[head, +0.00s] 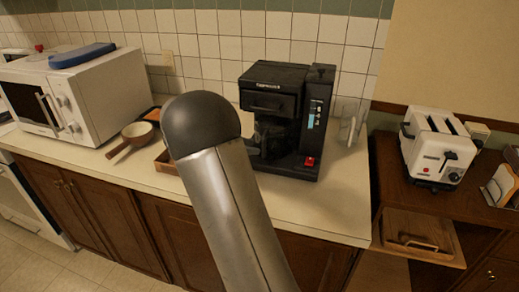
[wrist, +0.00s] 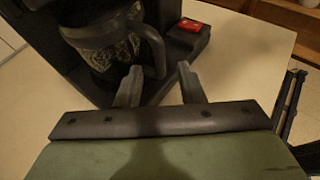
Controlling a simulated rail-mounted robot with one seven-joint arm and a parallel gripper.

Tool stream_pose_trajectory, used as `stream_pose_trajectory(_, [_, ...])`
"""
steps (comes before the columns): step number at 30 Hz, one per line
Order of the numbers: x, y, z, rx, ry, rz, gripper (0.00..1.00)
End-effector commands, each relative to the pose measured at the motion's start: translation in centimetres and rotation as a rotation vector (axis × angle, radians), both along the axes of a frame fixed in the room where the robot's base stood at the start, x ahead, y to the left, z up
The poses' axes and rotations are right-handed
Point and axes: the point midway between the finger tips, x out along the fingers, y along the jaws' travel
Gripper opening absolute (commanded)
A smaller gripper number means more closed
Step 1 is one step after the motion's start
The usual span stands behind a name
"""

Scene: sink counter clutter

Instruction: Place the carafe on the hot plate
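The black coffee machine (head: 288,88) stands on the counter against the tiled wall. The dark glass carafe (head: 272,136) is inside its bay, partly hidden by my arm in the head view. In the wrist view the carafe (wrist: 105,48) shows at the upper left, with its dark handle (wrist: 154,48) pointing towards my gripper. My gripper (wrist: 158,72) is open, its two fingertips apart and close to the lower end of the handle. I cannot tell whether they touch it. The hot plate under the carafe is hidden or too dark to make out.
A white microwave (head: 85,88) with a blue item on top and a brown-handled pan (head: 134,133) are to the left. A toaster (head: 437,145) stands on the lower wooden surface to the right.

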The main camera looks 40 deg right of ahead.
Motion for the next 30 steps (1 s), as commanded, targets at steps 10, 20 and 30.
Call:
stream_pose_trajectory(10, [1.6, 5.6, 2.3, 0.0, -0.002, 0.001, 0.35])
stream_pose_trajectory(20, [0.7, 6.8, 2.6, 0.038, -0.041, -0.018, 0.35])
stream_pose_trajectory(30, [-15.1, 17.3, -1.9, 0.551, -0.632, -0.473, 0.35])
